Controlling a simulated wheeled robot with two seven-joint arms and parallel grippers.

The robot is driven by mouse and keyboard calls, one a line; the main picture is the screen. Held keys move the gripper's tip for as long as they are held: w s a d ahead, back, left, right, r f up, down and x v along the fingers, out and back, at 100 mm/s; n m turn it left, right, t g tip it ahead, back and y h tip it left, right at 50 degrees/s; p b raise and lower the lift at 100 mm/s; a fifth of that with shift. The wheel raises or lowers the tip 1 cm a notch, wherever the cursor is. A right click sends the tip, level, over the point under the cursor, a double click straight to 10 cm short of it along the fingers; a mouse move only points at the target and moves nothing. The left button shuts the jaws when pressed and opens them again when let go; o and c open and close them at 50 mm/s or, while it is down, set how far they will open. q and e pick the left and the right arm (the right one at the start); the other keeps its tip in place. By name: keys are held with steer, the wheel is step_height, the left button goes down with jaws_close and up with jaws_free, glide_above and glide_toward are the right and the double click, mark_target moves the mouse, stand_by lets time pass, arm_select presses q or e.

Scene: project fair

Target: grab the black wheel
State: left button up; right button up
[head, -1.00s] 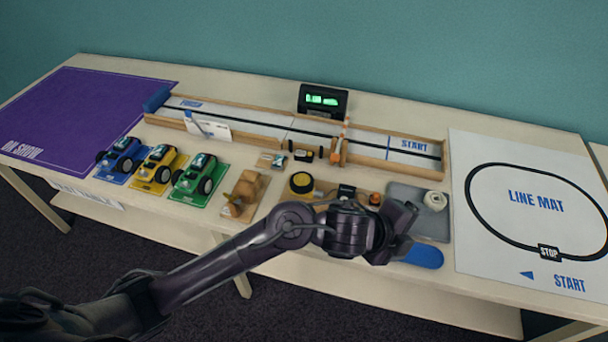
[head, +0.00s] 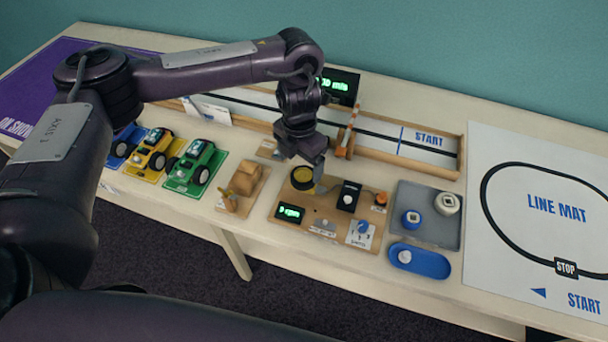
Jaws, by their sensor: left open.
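My left gripper (head: 308,160) is open and points down over the middle of the table, just behind the wooden test board (head: 262,219). A round part with a yellow face and dark rim (head: 303,178) sits on that board, just below the gripper in the picture; I cannot tell whether the gripper touches it. I see no separate plain black wheel. The small dark pieces seen earlier in front of the track are hidden behind the gripper. My right gripper is not in view.
The track (head: 384,147) and speed display (head: 338,86) stand behind. Three toy cars, one of them green (head: 195,164), stand left. The line mat (head: 545,235) lies right.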

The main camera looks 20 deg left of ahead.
mark_target(303, 175)
arm_select(q)
steer(key=f, duration=0.3)
steer(key=w+f, duration=0.1)
steer(key=f, duration=0.1)
steer(key=shift+w+d+f+b, duration=0.15)
steer(key=shift+f+b, duration=0.2)
steer(key=shift+f, duration=0.05)
steer(key=c, duration=1)
steer(key=shift+r, duration=0.1)
steer(key=shift+c, duration=0.2)
